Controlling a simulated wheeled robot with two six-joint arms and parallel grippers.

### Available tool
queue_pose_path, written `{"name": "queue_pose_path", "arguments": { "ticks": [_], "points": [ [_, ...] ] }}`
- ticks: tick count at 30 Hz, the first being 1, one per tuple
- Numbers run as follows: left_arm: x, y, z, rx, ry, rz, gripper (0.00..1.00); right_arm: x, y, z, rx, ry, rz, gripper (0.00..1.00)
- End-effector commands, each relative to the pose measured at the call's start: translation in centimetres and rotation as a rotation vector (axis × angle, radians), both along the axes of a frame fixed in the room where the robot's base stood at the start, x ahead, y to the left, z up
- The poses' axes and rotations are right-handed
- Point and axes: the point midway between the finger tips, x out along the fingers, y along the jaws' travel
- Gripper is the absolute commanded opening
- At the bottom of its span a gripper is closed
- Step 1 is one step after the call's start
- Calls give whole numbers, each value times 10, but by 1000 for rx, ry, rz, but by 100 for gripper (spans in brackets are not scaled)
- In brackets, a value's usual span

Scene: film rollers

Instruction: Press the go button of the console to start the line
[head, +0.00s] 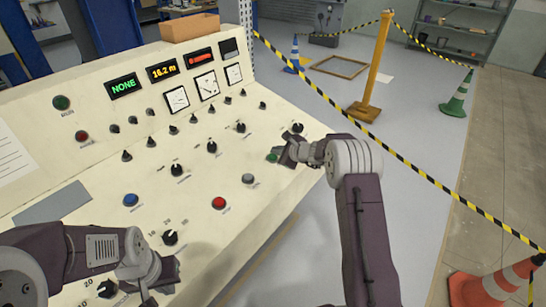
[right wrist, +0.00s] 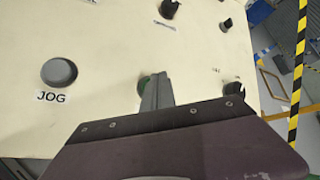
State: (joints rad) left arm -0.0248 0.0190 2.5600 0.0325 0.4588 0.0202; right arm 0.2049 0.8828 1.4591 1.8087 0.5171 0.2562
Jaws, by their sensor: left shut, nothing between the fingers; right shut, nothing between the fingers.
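The cream console (head: 95,165) has a sloping panel of buttons and knobs. A green button (head: 272,157) sits near its right edge, partly covered by my right gripper (head: 284,156). In the right wrist view, the green button (right wrist: 144,84) shows just left of the shut fingers (right wrist: 156,92), which hide part of it and its label. I cannot tell whether the fingertips touch or press it. My right gripper is shut and empty. My left gripper (head: 168,278) is shut and empty, low over the console's front part near a black knob (head: 170,237).
A grey button (head: 248,178) marked JOG, a red button (head: 219,203) and a blue button (head: 130,200) lie on the panel. A black knob (head: 297,128) stands close beyond my right gripper. Displays read NONE (head: 123,87) and 16.2 m (head: 162,71). Striped tape (head: 340,126) runs right.

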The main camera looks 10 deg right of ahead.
Motion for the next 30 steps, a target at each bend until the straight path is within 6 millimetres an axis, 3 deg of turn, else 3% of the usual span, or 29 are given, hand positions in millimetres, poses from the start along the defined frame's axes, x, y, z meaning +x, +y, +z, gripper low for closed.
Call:
{"name": "queue_pose_path", "arguments": {
  "ticks": [23,30],
  "points": [
    [0,0,0,0,0,0,0,0,0,0,0,0,0,0],
    [0,0,-10,0,0,0,0,1,1,-8,-2,-1,1,0]
  ]
}}
